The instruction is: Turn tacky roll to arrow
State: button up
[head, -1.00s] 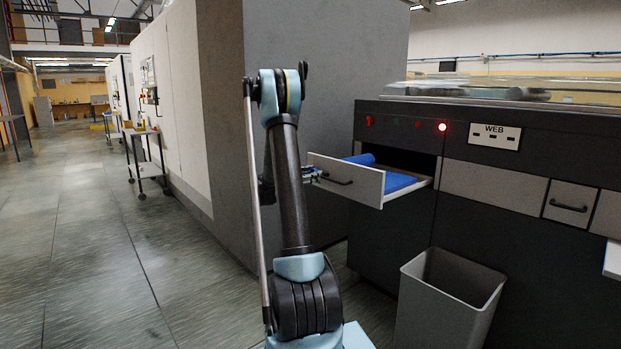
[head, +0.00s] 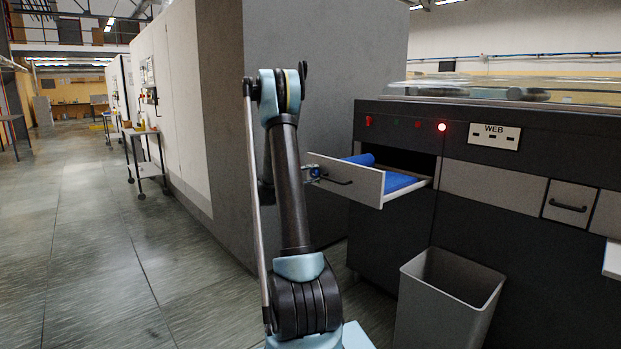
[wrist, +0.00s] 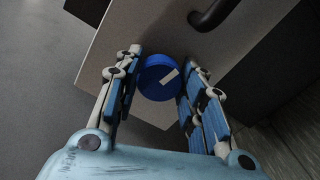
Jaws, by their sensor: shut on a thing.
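The tacky roll shows as blue rolls (head: 400,181) lying in the open drawer in the head view. In the wrist view, a round blue roll end (wrist: 155,84) with a short white mark sits at the pale drawer front. The white mark slants up to the right. My gripper (wrist: 164,62) has its blue-padded fingers on both sides of this roll end, shut on it. In the head view, my gripper (head: 313,173) is small at the left end of the drawer front. I cannot make out an arrow in either view.
The open drawer (head: 343,184) has a dark handle (wrist: 214,15) close to my fingers. A grey waste bin (head: 445,300) stands below it on the right. A tall grey cabinet (head: 310,60) stands behind my arm. The floor on the left is open.

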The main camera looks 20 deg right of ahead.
jog(key=m, duration=0.4)
jog(key=shift+s+d+f, duration=0.1)
jog(key=shift+s+d, duration=0.1)
jog(key=m, duration=0.8)
jog(key=shift+f, duration=0.1)
jog(key=shift+w+a+m, duration=0.1)
jog(key=shift+w+m, duration=0.05)
jog(key=shift+m, duration=1.55)
jog(key=o, duration=1.1)
jog(key=shift+a, duration=0.1)
